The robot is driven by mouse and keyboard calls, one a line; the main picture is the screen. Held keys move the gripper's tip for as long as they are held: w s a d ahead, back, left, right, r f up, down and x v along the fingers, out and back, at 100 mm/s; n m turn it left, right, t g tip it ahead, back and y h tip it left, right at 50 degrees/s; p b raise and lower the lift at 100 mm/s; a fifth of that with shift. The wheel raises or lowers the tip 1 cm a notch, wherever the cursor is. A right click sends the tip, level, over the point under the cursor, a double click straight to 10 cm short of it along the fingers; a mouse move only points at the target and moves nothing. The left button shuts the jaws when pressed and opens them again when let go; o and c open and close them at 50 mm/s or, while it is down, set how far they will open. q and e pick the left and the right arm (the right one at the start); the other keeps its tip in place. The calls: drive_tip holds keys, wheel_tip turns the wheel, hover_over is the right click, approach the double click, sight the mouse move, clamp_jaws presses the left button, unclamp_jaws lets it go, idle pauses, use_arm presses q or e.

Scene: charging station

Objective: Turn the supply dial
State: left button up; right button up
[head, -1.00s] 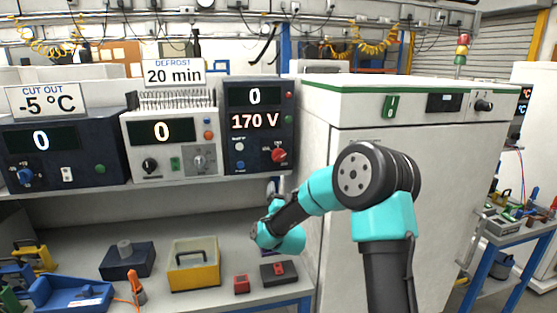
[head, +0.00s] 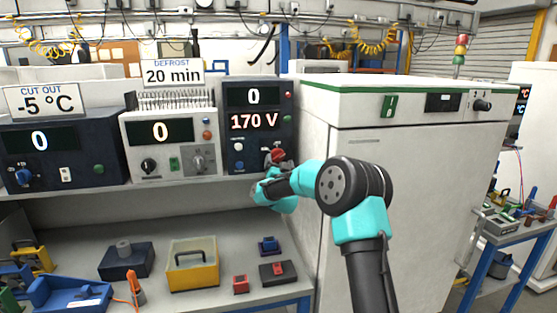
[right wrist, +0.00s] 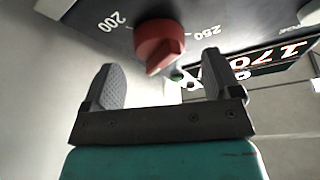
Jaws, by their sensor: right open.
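The supply dial (head: 277,155) is a red knob at the lower right of the dark blue unit (head: 259,125), whose displays read 0 and 170 V. In the right wrist view the red dial (right wrist: 160,43) shows upside down, with 200 and 250 marks around it. My right gripper (right wrist: 160,82) is open and empty, its two fingers spread just short of the dial, one towards each side. No contact shows. In the head view my right wrist is just below the dial and mostly hides the fingers. My left gripper is not in view.
A grey-white unit (head: 168,147) and another dark unit (head: 60,152) stand to the left on the same shelf. A large white cabinet (head: 425,150) stands close on the right. Below, the bench holds a yellow box (head: 194,275) and several small parts.

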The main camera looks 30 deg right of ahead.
sight(278, 156)
drive_tip(key=shift+x, duration=1.25)
drive_tip(key=c, duration=0.9)
drive_tip(key=shift+c, duration=0.2)
drive_tip(key=shift+m, duration=0.5)
drive_tip(key=shift+a+m+g+h, duration=0.1)
drive_tip(key=shift+m+g+h, duration=0.55)
drive_tip(key=shift+m, duration=1.05)
drive_tip(key=shift+m+g+h, duration=0.45)
drive_tip(key=shift+m+g, duration=0.4)
drive_tip(key=shift+m, duration=0.85)
